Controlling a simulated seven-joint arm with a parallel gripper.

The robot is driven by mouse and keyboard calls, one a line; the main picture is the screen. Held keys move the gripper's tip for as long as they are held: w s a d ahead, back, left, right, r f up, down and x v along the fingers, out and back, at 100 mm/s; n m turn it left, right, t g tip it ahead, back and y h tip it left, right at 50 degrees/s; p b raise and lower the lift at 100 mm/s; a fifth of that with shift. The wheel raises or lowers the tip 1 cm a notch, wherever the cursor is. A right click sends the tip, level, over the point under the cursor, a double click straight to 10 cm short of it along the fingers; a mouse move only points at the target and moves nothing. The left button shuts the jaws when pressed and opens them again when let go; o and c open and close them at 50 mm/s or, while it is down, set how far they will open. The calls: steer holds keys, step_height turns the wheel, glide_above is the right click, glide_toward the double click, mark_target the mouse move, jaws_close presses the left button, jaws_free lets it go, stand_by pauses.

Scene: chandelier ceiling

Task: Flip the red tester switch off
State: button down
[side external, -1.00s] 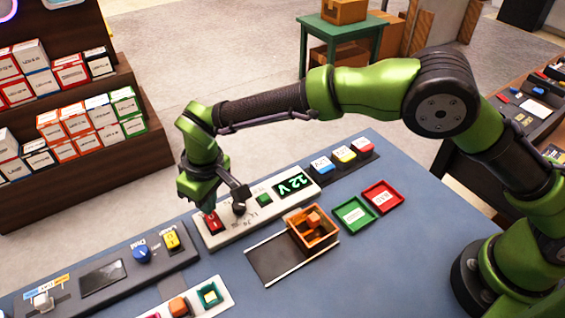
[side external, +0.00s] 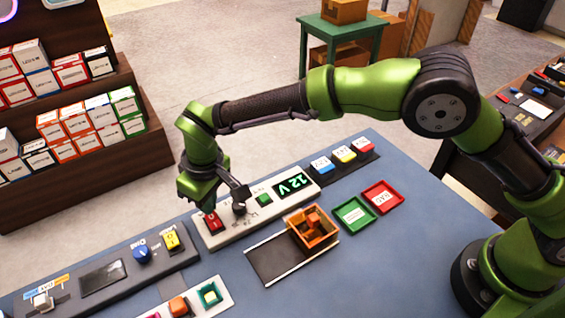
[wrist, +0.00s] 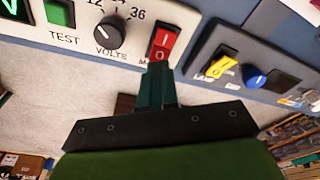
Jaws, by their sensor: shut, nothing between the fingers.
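The red tester switch (side external: 212,222) sits at the left end of the white tester panel (side external: 240,231) in the side view. In the wrist view the red rocker switch (wrist: 164,42) shows a "I" mark on its upper half and an "O" mark on its lower half. My gripper (wrist: 157,70) is shut and empty, its fingertips at the lower "O" end of the switch. They appear to touch it or hover just over it; I cannot tell which. In the side view my gripper (side external: 205,205) is directly above the switch.
On the tester are a black volts knob (wrist: 110,32), a green test button (side external: 264,198) and a 12 V display (side external: 293,185). A grey panel with a yellow lamp switch (side external: 171,239) and blue knob (side external: 141,253) lies left. An orange box (side external: 330,238) stands in front.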

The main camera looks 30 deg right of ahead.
steer(key=shift+f, duration=1.1)
stand_by(0.4)
steer(key=shift+r, duration=3.55)
